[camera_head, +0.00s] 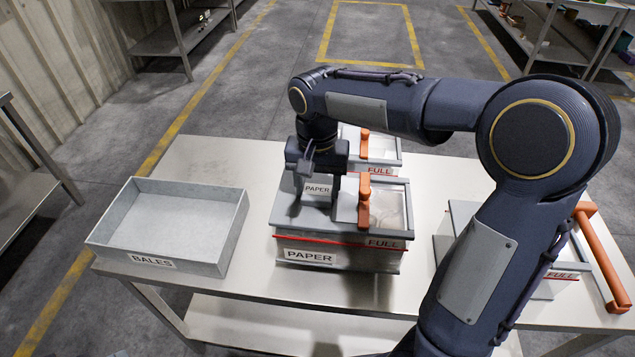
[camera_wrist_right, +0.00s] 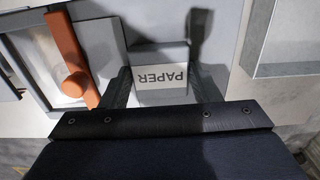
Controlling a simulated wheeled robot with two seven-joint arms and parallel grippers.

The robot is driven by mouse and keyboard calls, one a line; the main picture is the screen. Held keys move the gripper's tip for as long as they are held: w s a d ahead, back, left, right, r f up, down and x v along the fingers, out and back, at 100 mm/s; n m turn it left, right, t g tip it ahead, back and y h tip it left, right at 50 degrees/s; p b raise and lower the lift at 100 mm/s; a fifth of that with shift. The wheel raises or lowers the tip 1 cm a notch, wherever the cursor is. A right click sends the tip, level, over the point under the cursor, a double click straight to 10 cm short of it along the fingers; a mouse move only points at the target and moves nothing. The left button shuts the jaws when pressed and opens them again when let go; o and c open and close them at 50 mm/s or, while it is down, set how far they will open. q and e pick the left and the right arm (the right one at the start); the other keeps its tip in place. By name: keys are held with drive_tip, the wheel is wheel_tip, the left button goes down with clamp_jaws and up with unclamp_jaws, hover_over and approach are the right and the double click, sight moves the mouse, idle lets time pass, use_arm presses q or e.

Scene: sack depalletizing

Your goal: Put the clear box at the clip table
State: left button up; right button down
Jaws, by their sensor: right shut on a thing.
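Two grey boxes with part-clear lids, orange handles and PAPER and FULL labels stand on the table, the front box (camera_head: 340,252) nearer me and the rear box (camera_head: 385,161) behind it. My gripper and arm hide much of the rear box. A third FULL box (camera_head: 562,280) is partly behind my arm. My left gripper is out of view.
An open grey tray marked BALES (camera_head: 165,225) stands at the table's left. The pale table (camera_head: 235,155) is bare behind the tray. Shelving units (camera_head: 185,30) stand at the back left and right. An orange bar (camera_head: 602,260) is at the right edge.

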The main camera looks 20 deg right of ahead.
drive_tip(key=shift+f+b, duration=1.25)
drive_tip(key=shift+f, duration=0.6)
drive_tip(key=shift+s+a, duration=0.1)
drive_tip(key=shift+f, duration=0.55)
drive_tip(key=shift+c, duration=2.1)
unclamp_jaws()
wheel_tip(320, 180, up, 8)
drive_tip(key=shift+f, duration=0.1)
